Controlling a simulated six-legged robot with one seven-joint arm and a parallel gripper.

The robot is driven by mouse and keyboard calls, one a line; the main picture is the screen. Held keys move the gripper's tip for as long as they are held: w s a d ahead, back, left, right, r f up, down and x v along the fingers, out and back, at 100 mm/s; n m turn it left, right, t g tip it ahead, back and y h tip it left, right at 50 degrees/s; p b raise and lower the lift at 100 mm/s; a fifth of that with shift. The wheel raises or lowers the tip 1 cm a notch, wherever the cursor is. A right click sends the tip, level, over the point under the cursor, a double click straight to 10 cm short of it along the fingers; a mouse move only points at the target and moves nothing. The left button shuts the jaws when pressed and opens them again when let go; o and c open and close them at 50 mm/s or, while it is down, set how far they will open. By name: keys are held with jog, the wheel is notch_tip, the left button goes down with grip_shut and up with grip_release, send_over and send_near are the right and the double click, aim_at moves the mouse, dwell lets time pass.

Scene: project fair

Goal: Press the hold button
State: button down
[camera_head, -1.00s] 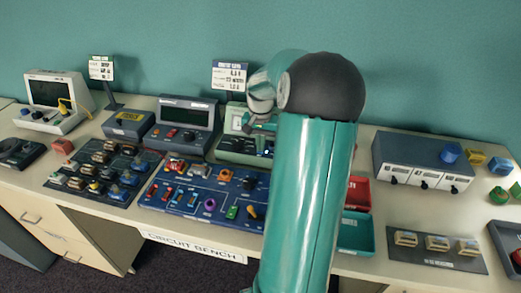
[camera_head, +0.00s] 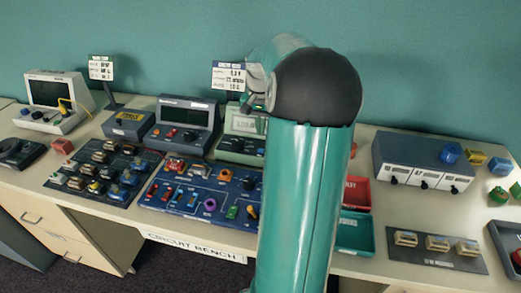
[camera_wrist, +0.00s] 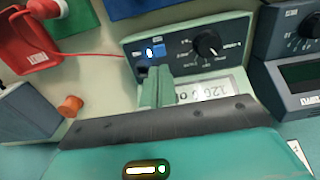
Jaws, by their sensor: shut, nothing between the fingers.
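A pale green meter (camera_head: 240,145) stands at the back of the bench, partly hidden behind my arm in the head view. In the wrist view, the meter (camera_wrist: 190,50) shows a black front panel with a round knob (camera_wrist: 207,44), a lit display (camera_wrist: 212,90) and a blue button (camera_wrist: 158,52) with a bright glow on it. The button's label is too small to read. My gripper (camera_wrist: 158,76) is shut and empty. Its fingertips appear just below the blue button in the wrist view, apart from it as far as I can tell. In the head view the fingers are hard to make out.
A dark blue-grey instrument (camera_head: 188,118) stands close to the left of the meter. A blue component board (camera_head: 200,195) lies in front. Red (camera_head: 357,190) and teal (camera_head: 356,235) trays are right of my arm. A red lead (camera_wrist: 75,55) runs beside the meter.

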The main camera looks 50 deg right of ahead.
jog(key=shift+r, duration=1.7)
jog(key=w+a+r+n+t+h, duration=0.1)
jog(key=a+r+n, duration=0.2)
jog(key=a, duration=0.9)
jog(key=w+a+r+n+t+h, duration=0.1)
jog(key=w+a+r+n, duration=0.15)
jog(key=a, duration=0.85)
jog(key=s+a+n+t+y, duration=0.1)
jog(key=s+a+n, duration=0.3)
jog(key=a, duration=0.5)
jog(key=s+a+f+n+t+y, duration=0.1)
jog(key=s+a+n+t, duration=0.1)
jog(key=s+a+n, duration=0.2)
jog(key=s+a, duration=0.3)
jog(key=a, duration=0.2)
jog(key=shift+a+t, duration=0.2)
jog(key=shift+t, duration=0.1)
jog(key=shift+s+f, duration=0.1)
